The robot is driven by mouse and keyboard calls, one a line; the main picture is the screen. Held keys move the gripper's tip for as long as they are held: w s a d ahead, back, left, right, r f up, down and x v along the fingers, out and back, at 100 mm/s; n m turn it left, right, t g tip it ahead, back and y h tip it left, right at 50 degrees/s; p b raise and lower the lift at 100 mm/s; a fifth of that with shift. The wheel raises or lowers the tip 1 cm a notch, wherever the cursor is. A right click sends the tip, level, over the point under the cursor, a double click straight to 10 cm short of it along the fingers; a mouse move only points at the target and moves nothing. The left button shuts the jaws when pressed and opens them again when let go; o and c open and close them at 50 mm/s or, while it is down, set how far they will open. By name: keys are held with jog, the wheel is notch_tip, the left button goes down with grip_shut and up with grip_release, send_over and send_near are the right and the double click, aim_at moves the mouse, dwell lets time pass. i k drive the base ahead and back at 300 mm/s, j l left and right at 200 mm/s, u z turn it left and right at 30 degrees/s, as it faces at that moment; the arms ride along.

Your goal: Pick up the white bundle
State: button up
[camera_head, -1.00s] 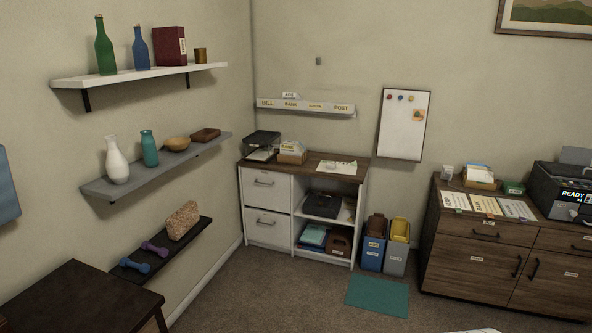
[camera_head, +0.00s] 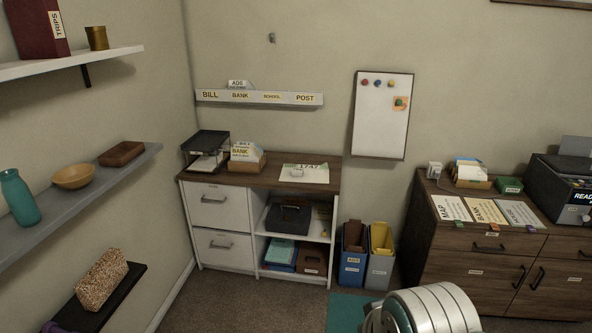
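A small white item (camera_head: 297,171), perhaps the white bundle, lies on a pale printed sheet (camera_head: 318,177) on top of the white cabinet (camera_head: 220,258). It is too small to make out in detail. A white, ringed part of my arm shows at the bottom right of centre. My gripper's fingers are not in view, and nothing is seen held.
A black tray (camera_head: 206,141) and a box of cards (camera_head: 246,157) stand left of the sheet. A blue bin (camera_head: 353,268) and a grey bin (camera_head: 380,270) stand right of the cabinet, behind a teal mat (camera_head: 345,308). Shelves line the left wall. Carpet before the white cabinet is clear.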

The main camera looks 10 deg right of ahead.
aim_at(295, 171)
jog(key=i+j+z, duration=0.1)
jog(key=i, duration=0.45)
jog(key=i+j+z, duration=0.1)
jog(key=i, duration=0.4)
jog(key=i+j+z, duration=0.1)
jog(key=i, duration=0.45)
jog(key=i+j+z, duration=0.1)
jog(key=i+j, duration=0.2)
jog(key=i, duration=0.2)
jog(key=i+j+z, duration=0.1)
jog(key=i+j, duration=0.15)
jog(key=i, duration=0.25)
jog(key=i+j+z, duration=0.15)
jog(key=i+j, duration=0.15)
jog(key=i, duration=0.2)
